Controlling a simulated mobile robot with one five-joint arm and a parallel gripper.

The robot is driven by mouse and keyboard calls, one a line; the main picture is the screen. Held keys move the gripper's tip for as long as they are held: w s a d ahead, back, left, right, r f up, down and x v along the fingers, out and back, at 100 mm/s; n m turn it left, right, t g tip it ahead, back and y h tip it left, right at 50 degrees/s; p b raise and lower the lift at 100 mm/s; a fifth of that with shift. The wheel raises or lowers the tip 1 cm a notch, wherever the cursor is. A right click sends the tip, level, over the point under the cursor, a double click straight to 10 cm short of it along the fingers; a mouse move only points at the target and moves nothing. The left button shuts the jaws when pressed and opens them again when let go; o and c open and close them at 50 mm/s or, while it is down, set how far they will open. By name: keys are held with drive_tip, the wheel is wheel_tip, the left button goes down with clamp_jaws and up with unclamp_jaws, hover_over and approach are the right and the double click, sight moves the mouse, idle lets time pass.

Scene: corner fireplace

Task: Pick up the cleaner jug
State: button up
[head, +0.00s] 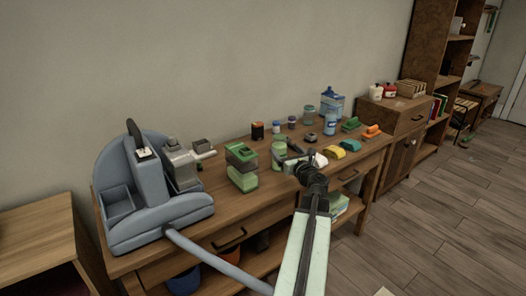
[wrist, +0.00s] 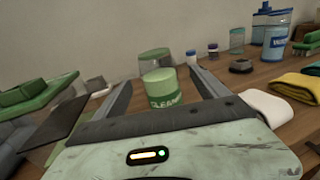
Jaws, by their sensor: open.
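The cleaner jug (wrist: 163,97) is a green, round container with a pale green lid and a dark label reading "CLEAN…". In the wrist view it stands upright between and beyond the two fingers of my gripper (wrist: 160,84), its lower part hidden by the gripper body. In the head view the jug (head: 279,148) is on the wooden workbench, just past my gripper (head: 287,158), which partly covers it. My gripper is open, with a finger on either side of the jug in the wrist view. I cannot tell whether either finger touches it.
A green-lidded box (head: 242,168) stands left of the jug. A grey-blue machine (head: 160,210) fills the bench's left end. Yellow cloths (head: 335,152), blue-labelled bottles (head: 330,122) and small jars are to the right. A clear green-lidded jar (wrist: 154,62) stands behind the jug.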

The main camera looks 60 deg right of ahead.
sight(283, 148)
drive_tip(key=shift+x, duration=1.7)
drive_tip(key=x, duration=0.5)
drive_tip(key=shift+w+a+r+p, duration=0.1)
drive_tip(key=shift+r+p, duration=0.15)
drive_tip(key=shift+p, duration=0.05)
drive_tip(key=shift+c, duration=0.2)
clamp_jaws()
drive_tip(key=shift+r, duration=0.2)
